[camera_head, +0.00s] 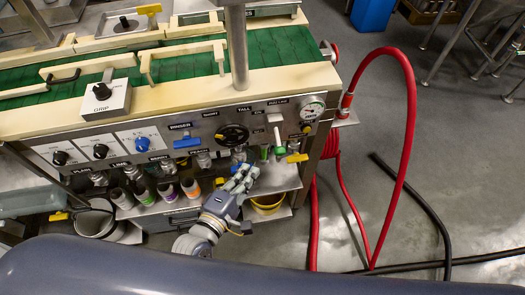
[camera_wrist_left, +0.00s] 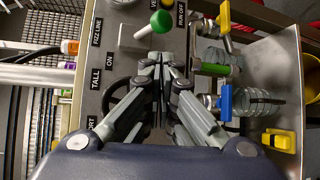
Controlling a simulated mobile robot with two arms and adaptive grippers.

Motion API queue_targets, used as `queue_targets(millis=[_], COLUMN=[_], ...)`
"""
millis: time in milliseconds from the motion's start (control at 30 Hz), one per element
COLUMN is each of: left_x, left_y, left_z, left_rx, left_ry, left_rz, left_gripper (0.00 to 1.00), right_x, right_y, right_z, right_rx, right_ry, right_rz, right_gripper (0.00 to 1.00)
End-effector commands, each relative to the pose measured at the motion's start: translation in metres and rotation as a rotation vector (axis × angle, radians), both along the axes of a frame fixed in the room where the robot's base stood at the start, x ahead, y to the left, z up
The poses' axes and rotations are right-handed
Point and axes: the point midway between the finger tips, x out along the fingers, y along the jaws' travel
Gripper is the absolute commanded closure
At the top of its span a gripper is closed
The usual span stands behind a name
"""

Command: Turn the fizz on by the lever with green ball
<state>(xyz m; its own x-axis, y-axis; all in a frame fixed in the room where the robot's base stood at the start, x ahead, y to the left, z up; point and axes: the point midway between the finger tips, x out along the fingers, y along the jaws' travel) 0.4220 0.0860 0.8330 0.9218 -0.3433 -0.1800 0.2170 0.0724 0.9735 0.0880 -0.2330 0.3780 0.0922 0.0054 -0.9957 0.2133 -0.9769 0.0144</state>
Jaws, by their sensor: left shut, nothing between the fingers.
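The lever with the green ball (camera_wrist_left: 162,21) shows at the top of the left wrist view. Its pale arm points to the ball, near labels that read FIZZ LINE and ON. In the head view the pale lever (camera_head: 277,133) hangs down the steel front panel, right of the black handwheel. My left gripper (camera_head: 245,170) is below the panel, left of and lower than the ball. In the wrist view its fingertips (camera_wrist_left: 159,58) are together and empty, just short of the ball. They look apart from it. My right gripper is not in view.
The black handwheel (camera_head: 232,135) and a pressure gauge (camera_head: 312,108) flank the lever. Blue (camera_wrist_left: 226,102) and yellow (camera_wrist_left: 225,17) valve handles sit close by. Several bottles stand on the shelf below. A red hose (camera_head: 408,130) loops at the right.

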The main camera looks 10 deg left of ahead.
Motion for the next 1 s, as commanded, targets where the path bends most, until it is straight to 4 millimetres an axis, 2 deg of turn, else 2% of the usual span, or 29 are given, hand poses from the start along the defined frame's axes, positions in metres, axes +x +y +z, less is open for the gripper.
queue_targets(millis=[167, 500, 700, 1000], left_x=[0.011, 0.061, 0.083, 0.092], left_y=[-0.004, -0.022, -0.031, -0.034], left_z=[-0.001, -0.011, -0.016, -0.019], left_rx=[0.000, 0.001, 0.002, 0.002], left_ry=[-0.002, -0.001, -0.001, 0.000], left_rz=[0.001, 0.001, 0.001, 0.000], left_gripper=[1.00, 1.00, 1.00, 1.00], right_x=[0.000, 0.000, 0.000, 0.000], right_y=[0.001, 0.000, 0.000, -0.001], right_z=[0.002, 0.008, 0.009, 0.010], right_rx=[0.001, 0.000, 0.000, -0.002], right_ry=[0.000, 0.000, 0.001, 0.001], right_rz=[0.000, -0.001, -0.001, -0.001], right_gripper=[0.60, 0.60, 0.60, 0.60])
